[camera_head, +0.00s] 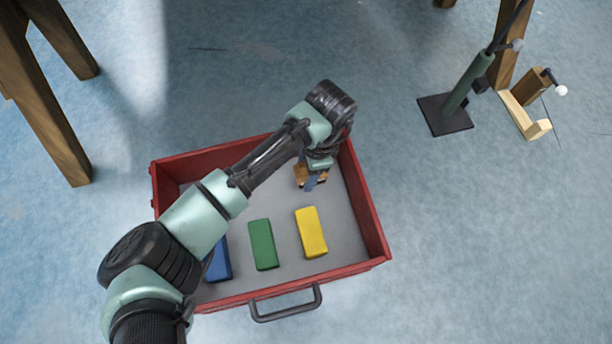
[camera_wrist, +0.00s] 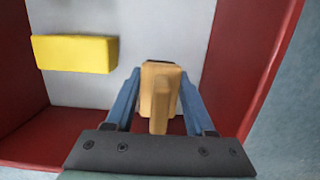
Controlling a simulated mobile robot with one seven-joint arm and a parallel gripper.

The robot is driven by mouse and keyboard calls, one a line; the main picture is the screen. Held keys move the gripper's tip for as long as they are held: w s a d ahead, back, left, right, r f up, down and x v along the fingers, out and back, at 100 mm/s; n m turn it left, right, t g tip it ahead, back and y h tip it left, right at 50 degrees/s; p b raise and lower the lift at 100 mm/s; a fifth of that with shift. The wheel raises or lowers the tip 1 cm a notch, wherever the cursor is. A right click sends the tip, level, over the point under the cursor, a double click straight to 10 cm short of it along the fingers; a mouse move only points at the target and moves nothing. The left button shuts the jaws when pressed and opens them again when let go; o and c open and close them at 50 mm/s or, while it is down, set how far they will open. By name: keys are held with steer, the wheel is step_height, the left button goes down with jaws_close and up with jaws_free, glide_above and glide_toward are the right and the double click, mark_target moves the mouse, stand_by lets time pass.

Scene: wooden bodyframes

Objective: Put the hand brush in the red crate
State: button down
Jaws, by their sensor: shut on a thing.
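The red crate (camera_head: 372,218) stands on the blue floor with its handle at the front. My gripper (camera_head: 313,183) is inside the crate's outline, near the back right in the head view. It is shut on the wooden hand brush (camera_head: 299,174), which also shows between the blue fingers in the wrist view (camera_wrist: 159,92). The wrist view shows the crate's grey bottom beneath the brush and red walls (camera_wrist: 245,60) around it. I cannot tell whether the brush touches the bottom. Its bristles are hidden.
A yellow block (camera_head: 311,232), a green block (camera_head: 263,244) and a blue block (camera_head: 219,262) lie in the crate's front part. A green post on a dark base (camera_head: 446,115) and a pale wooden piece (camera_head: 524,115) stand at the upper right. Wooden legs (camera_head: 45,110) stand at the left.

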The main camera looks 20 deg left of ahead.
steer(key=shift+f+b, duration=0.85)
steer(key=shift+f, duration=0.5)
steer(key=shift+f, duration=0.15)
steer(key=shift+c, duration=1.3)
jaws_free()
steer(key=r+p, duration=0.3)
steer(key=r, duration=0.1)
steer(key=d+r+p, duration=0.1)
steer(key=r+p, duration=0.2)
steer(key=r, duration=0.1)
steer(key=w+r+p, duration=0.1)
steer(key=r+p, duration=0.3)
steer(key=shift+d+r, duration=0.1)
steer(key=shift+d, duration=0.2)
